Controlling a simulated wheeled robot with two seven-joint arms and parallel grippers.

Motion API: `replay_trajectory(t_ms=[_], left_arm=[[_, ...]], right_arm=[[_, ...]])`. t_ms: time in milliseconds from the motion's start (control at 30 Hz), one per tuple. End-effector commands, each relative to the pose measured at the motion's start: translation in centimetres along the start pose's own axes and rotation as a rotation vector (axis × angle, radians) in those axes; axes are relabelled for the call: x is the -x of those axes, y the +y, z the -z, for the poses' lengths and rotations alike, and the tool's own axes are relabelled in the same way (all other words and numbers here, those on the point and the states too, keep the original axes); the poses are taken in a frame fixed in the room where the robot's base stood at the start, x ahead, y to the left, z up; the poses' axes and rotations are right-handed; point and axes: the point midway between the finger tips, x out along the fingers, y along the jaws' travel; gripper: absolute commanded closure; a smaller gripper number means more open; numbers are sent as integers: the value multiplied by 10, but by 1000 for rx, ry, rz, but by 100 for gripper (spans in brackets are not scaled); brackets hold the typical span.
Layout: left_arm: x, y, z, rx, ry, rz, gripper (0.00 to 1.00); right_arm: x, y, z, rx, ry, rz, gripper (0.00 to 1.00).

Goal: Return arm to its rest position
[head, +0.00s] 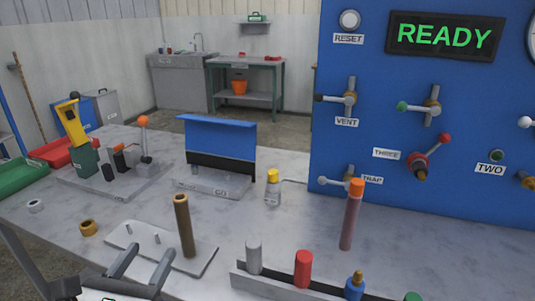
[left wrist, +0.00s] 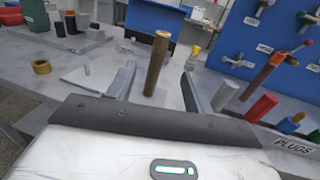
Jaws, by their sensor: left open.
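My left gripper (head: 151,250) is low in the head view, over the front of the table. It is open, with nothing between its fingers. In the left wrist view the gripper (left wrist: 158,70) shows its two fingers spread apart. A brown tube (head: 185,226) stands upright on a pegged grey plate (head: 205,258), just beyond the fingertips. In the left wrist view the tube (left wrist: 157,65) appears between the fingers but farther away, apart from them. My right gripper is in neither view.
A rack at the front holds grey (head: 254,257), red (head: 303,268), blue and green plugs. A blue panel (head: 360,100) with valves and a READY display rises at the right. An orange-topped red hose (head: 351,215) stands before it.

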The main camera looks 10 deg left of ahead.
Motion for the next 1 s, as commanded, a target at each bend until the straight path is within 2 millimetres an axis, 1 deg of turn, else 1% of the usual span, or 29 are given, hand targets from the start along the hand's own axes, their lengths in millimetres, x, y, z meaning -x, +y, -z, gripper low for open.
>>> replay_trajectory(t_ms=[67,167,267,300,367,400,467,500,533,600,700,733,833,1000], left_arm=[[0,0,7,51,22,-4,48],[1,0,36,279,111,-26,48],[7,-8,86,716,259,-94,48],[11,-15,108,930,322,-139,48],[19,-28,139,1258,405,-223,48],[25,-38,156,1467,451,-286,48],[34,-55,178,1767,507,-387,48],[39,-66,190,1953,535,-458,48],[43,-74,198,2084,551,-514,48],[51,-93,212,2361,577,-642,48],[59,-114,224,2661,589,-800,48],[60,-119,227,2724,589,-838,48],[63,-128,231,2856,585,-916,48],[64,-130,232,2888,583,-939,48]], right_arm=[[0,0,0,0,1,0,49],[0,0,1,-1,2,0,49],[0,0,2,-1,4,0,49],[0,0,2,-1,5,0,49],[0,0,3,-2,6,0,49],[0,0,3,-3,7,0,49],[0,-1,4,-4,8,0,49],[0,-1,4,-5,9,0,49],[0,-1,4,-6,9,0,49],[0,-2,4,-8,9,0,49],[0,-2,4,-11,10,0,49],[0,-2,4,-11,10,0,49],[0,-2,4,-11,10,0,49],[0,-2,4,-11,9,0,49]])
